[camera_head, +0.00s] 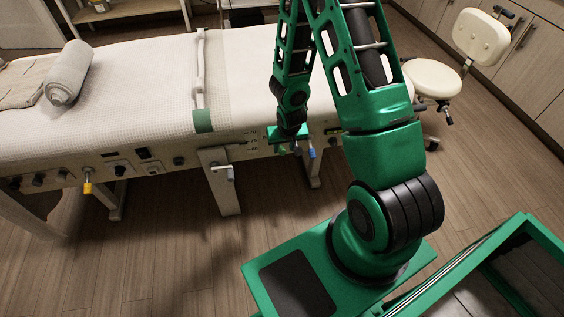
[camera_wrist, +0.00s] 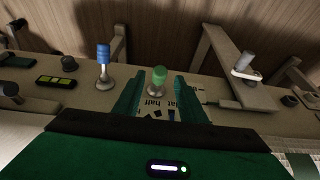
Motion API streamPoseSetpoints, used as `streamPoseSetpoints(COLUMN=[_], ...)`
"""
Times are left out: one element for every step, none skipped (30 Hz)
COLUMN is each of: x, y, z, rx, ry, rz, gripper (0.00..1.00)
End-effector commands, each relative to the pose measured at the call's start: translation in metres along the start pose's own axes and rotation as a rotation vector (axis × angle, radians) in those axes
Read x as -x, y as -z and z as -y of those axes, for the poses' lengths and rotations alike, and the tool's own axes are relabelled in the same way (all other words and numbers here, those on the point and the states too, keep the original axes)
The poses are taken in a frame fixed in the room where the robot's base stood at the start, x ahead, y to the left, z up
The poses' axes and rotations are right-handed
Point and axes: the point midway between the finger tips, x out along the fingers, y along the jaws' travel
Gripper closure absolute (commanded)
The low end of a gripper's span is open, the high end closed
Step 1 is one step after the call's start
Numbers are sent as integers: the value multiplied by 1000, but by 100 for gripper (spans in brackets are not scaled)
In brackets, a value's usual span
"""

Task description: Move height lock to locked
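The side panel of the padded table carries several levers, and I cannot tell by a readable label which is the height lock. A green-tipped lever (camera_wrist: 159,77) stands up between the two fingers of my gripper (camera_wrist: 157,90) in the wrist view. The fingers are apart, with a gap on each side of it. A blue-tipped lever (camera_wrist: 103,57) stands just left of the fingers. A grey-handled lever (camera_wrist: 246,66) is to the right. In the head view my gripper (camera_head: 289,139) is at the table's side edge, close by the blue-tipped lever (camera_head: 312,153).
The padded table (camera_head: 140,90) bears a rolled towel (camera_head: 69,72). A yellow-tipped lever (camera_head: 87,187) and the grey-handled lever (camera_head: 230,174) stick out from its side. A cream stool (camera_head: 433,78) stands behind my arm. The floor in front of the table is clear.

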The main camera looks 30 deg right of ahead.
Motion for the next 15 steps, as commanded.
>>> streamPoseSetpoints(x=[-4,-6,-9,-11,-13,-16,-18,-20,-22,-24,-26,-29,-31,-33,-36], y=[0,-1,-1,-1,-1,-1,-1,-1,-1,-1,-1,-1,-1,-1,-1], z=[0,0,0,0,0,0,0,0,0,0,0,0,0,0,0], rx=[0,0,0,0,0,0,0,0,0,0,0,0,0,0,0], ry=[0,0,-1,-1,-1,-1,-1,-1,0,0,0,0,0,0,0], rz=[1,2,2,2,2,2,2,2,2,1,1,2,2,2,2], gripper=[62,62,62,62,62,62,62,62,62,62,62,62,62,62,62])
